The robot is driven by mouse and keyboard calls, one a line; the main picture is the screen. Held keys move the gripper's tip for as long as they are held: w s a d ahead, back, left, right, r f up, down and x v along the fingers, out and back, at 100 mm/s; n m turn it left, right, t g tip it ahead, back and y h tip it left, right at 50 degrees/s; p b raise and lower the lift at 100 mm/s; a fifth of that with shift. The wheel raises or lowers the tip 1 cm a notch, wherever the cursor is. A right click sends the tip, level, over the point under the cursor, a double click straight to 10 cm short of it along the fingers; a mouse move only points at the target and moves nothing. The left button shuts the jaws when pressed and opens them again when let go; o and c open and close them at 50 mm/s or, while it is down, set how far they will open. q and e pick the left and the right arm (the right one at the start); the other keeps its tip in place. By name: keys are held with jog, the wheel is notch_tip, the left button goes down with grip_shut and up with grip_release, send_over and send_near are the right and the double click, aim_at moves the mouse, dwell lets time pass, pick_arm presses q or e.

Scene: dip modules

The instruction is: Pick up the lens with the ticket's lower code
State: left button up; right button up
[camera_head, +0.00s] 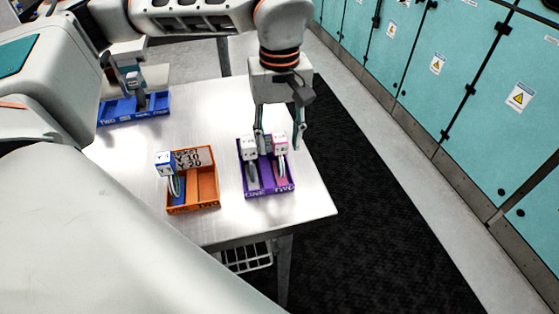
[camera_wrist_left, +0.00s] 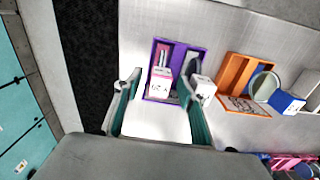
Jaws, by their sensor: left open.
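My left gripper (camera_head: 280,140) is open above the purple tray (camera_head: 267,188), its fingers on either side of a lens with a pink-and-white block (camera_head: 280,144). This lens stands in the tray's right compartment; it also shows between the fingers in the wrist view (camera_wrist_left: 160,82). A lens with a white block (camera_head: 249,146) stands in the left compartment, beside one finger. A lens with a blue-and-white block (camera_head: 165,164) stands in the orange tray (camera_head: 207,186). The ticket (camera_head: 190,158) is at that tray's back; its lower line seems to read Y 20. The block codes are too small to read.
A blue tray (camera_head: 128,117) sits at the table's far left, with a grey and white item (camera_head: 133,80) over it. The metal table (camera_head: 225,225) is bare around the trays. Teal cabinets (camera_head: 430,60) line the right beyond a black mat (camera_head: 370,215).

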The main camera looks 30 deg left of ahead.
pick_arm(q)
jog(key=shift+f, duration=0.15)
grip_shut()
jog(key=shift+r, duration=0.2)
